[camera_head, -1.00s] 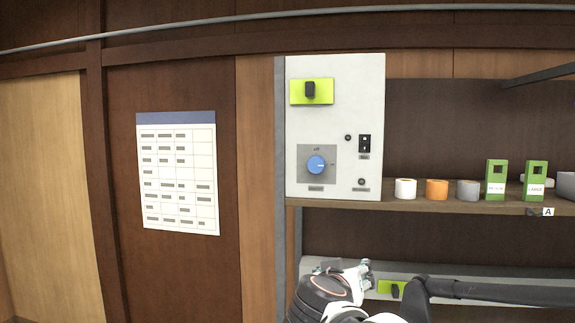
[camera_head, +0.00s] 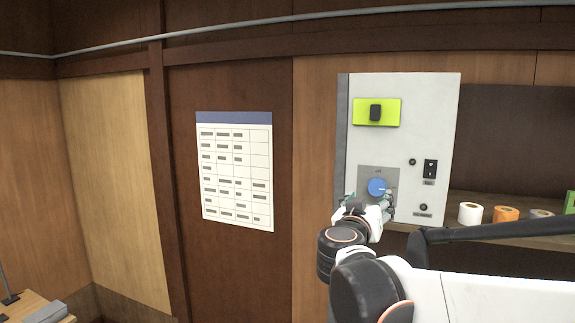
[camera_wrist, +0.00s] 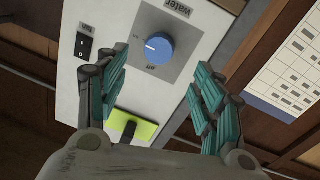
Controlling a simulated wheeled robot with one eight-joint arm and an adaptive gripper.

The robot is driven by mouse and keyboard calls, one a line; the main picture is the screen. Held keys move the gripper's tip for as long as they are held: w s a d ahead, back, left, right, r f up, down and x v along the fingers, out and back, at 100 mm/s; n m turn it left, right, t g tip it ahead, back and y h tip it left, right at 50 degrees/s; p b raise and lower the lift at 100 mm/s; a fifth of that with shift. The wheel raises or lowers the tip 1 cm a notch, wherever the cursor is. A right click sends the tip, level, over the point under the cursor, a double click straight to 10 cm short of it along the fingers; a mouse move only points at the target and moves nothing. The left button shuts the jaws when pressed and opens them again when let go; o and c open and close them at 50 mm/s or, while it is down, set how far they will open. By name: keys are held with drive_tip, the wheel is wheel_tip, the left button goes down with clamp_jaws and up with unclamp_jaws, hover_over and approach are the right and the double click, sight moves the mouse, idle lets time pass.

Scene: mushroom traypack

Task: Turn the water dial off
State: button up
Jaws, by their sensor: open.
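The water dial (camera_head: 377,187) is a round blue knob on a grey plate, low on the white control box. In the wrist view the dial (camera_wrist: 159,48) shows a white mark toward its left side; the word "off" is beside it and "water" above. My gripper (camera_head: 372,204) is in front of the box, just below the dial in the head view, partly hiding its plate. In the wrist view my gripper (camera_wrist: 161,82) is open and empty, its teal-padded fingers spread on either side with the dial ahead. No contact shows.
The white control box (camera_head: 442,110) also carries a lime plate with a black switch (camera_head: 376,112), a black rocker switch (camera_head: 430,170) and small buttons. A shelf with tape rolls (camera_head: 470,213) is to the right. A paper chart (camera_head: 234,170) hangs left on the wall.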

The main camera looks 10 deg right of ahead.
sight(376, 191)
drive_tip(key=p+x, duration=0.1)
drive_tip(key=x, duration=0.8)
drive_tip(key=shift+w+d+p, duration=0.1)
drive_tip(key=shift+w+p, duration=0.15)
drive_tip(key=shift+p, duration=0.1)
drive_tip(key=c, duration=1.1)
